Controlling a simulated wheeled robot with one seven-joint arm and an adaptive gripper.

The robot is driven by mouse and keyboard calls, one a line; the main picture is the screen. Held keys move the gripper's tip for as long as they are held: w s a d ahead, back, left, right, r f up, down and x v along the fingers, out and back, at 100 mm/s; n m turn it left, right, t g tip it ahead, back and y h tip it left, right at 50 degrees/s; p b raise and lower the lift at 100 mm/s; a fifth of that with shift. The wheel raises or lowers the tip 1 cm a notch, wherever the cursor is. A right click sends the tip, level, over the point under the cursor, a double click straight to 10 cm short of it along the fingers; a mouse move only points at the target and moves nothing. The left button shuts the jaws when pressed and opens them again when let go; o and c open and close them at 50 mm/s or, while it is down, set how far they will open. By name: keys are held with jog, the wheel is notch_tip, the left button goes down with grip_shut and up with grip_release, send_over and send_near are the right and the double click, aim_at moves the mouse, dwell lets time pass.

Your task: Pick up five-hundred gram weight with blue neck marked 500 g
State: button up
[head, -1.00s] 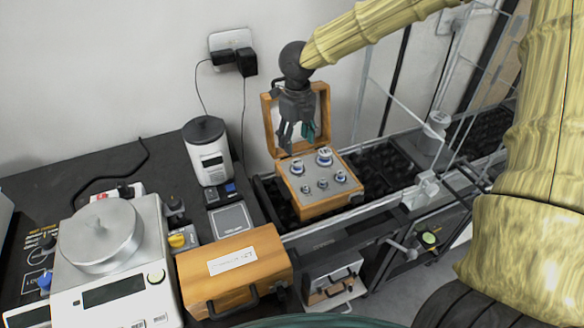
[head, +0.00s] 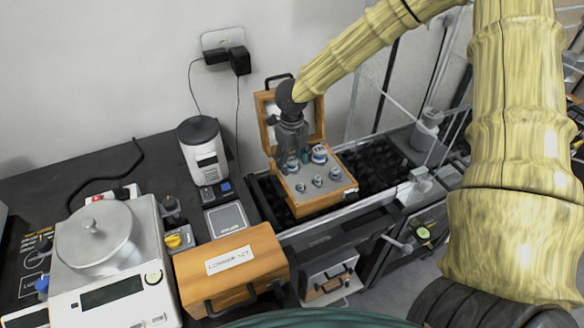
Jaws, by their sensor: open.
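An open wooden case (head: 322,207) holds several silver weights with blue necks in a grey panel. A large weight (head: 319,155) stands at the back right of the panel. Another large weight (head: 293,166) stands at the back left, partly hidden by my gripper. Smaller weights (head: 317,181) stand in the front row. The markings are too small to read, so I cannot tell which is 500 g. My gripper (head: 292,164) is open and points down at the back left weight, with its fingers at about that weight's top. Whether they touch it is unclear.
The case's raised lid (head: 264,108) stands just behind my gripper. A closed wooden box (head: 236,280), a balance (head: 104,262) and a white canister (head: 203,160) stand to the left. Dark conveyor surface (head: 366,165) lies free right of the case.

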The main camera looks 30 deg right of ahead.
jog(key=shift+f, duration=0.15)
grip_shut()
dwell(0.4)
